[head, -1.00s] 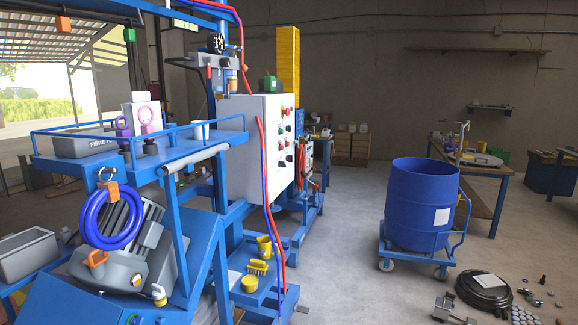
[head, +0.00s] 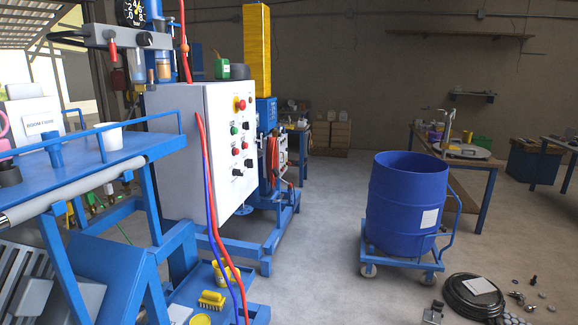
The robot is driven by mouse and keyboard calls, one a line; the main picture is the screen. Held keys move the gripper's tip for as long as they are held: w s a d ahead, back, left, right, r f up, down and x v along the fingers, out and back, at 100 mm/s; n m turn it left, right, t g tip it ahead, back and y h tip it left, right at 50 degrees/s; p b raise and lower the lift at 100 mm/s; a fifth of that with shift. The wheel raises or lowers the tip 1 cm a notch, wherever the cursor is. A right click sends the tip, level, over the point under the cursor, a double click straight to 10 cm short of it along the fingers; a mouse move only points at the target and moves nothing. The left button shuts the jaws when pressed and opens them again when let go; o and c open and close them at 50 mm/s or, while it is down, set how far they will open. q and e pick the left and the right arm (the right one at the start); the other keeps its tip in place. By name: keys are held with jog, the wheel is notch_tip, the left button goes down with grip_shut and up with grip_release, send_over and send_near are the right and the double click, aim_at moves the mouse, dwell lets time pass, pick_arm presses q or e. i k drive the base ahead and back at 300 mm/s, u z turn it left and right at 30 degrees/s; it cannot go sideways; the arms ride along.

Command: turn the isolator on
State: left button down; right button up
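The white control cabinet (head: 178,150) stands left of centre on a blue frame. Its narrow side, facing right, carries a red knob on a yellow base (head: 240,104) near the top. Below that are green and red buttons (head: 234,130) and several black rotary knobs (head: 237,172). The labels are too small to read, so I cannot tell which of these is the isolator or how it is set. Neither of my grippers is in view.
A blue bench (head: 120,150) fills the left foreground. Red and blue hoses (head: 213,225) hang in front of the cabinet. A blue drum (head: 405,200) on a wheeled trolley stands to the right, with a coiled black hose (head: 478,300) nearby. The floor between cabinet and drum is clear.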

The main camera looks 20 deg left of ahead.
aim_at(237, 172)
jog(key=u, duration=0.05)
jog(key=i, duration=1.05)
jog(key=u, duration=1.15)
jog(key=i, duration=0.75)
jog(key=u, duration=0.75)
